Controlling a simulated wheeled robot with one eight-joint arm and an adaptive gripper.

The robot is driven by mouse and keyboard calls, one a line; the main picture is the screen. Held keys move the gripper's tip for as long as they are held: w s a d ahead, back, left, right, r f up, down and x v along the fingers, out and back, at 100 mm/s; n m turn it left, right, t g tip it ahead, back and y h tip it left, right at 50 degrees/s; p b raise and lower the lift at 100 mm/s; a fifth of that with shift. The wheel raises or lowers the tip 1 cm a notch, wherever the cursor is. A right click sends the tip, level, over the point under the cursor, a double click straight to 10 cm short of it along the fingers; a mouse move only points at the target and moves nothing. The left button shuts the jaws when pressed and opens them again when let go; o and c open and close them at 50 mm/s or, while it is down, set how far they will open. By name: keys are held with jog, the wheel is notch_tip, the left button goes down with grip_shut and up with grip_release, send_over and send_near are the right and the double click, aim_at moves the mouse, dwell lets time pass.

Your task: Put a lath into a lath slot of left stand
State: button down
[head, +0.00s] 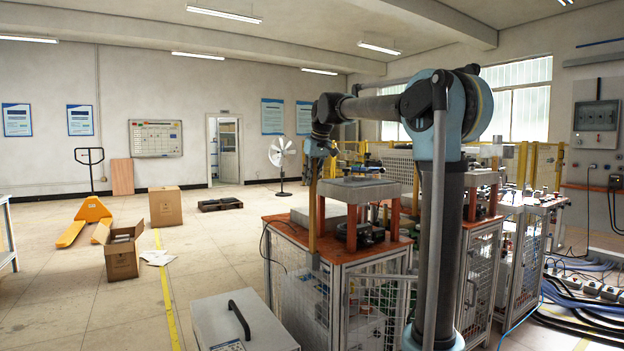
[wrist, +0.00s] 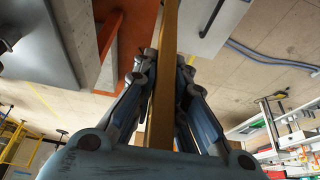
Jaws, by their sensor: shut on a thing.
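My gripper (head: 318,152) is shut on a long, thin yellow-brown lath (head: 312,215). The lath hangs roughly upright, its lower end in front of the table's left part. In the wrist view the lath (wrist: 160,112) runs up between the two blue-grey fingers of my gripper (wrist: 167,68). The nearer stand (head: 358,190) has a pale block top on orange posts, right of the lath. An orange part (wrist: 110,35) shows left of the lath in the wrist view. I cannot make out any lath slot, or whether the lath touches anything.
The stand is on a reddish-brown table (head: 283,224) with mesh sides. A grey box with a black handle (head: 240,322) is on the floor in front. My arm hides part of the machines at right. Open floor lies left, with cardboard boxes (head: 165,207) and an orange pallet truck (head: 85,220).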

jog(key=shift+f, duration=1.05)
jog(key=c, duration=1.5)
grip_release()
jog(key=shift+c, duration=0.2)
jog(key=v, duration=1.2)
jog(key=shift+f, duration=0.1)
jog(key=s+d+f+m, duration=0.2)
jog(key=s+d+f, duration=0.5)
jog(key=s+f, duration=0.5)
jog(key=s+d+f+m+g+h, duration=0.1)
jog(key=s+d+f+m, duration=0.1)
jog(key=s+d+f, duration=0.6)
jog(key=s+d+f+m+h, duration=0.1)
jog(key=s+d+f, duration=0.6)
jog(key=s+f, duration=1.1)
notch_tip(320, 180, down, 8)
jog(key=shift+d+r+m, duration=0.1)
jog(key=shift+d+m, duration=0.25)
jog(key=shift+m, duration=0.45)
